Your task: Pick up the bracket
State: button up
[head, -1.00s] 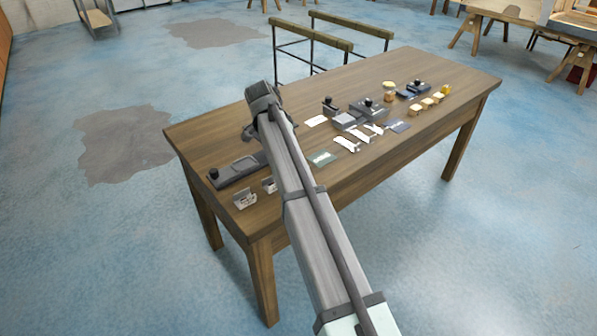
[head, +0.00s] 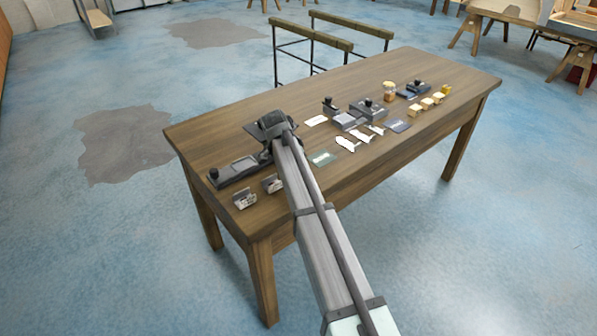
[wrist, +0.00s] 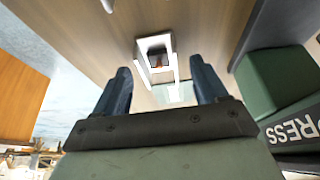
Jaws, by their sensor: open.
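Two small grey, bent metal pieces that look like brackets stand near the table's front left corner in the head view, one (head: 244,198) left of the other (head: 272,183). My gripper shows in the wrist view (wrist: 163,68) with its two dark fingers apart and nothing clamped between them. A pale-rimmed piece with a dark square opening (wrist: 157,48) lies ahead between the fingers; I cannot tell whether it is a bracket. In the head view my wrist is over the table's left half, behind the bent pieces, and hides the fingertips.
The wooden table (head: 430,72) carries a long dark hand plane (head: 238,172) at the left. A pale green card (head: 323,159), several white pieces, dark tools (head: 368,110) and small wooden blocks (head: 427,103) lie towards the right. The front right strip is bare.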

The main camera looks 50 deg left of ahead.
jog(key=shift+c, duration=0.2)
jog(key=c, duration=1.1)
jog(key=shift+c, duration=0.2)
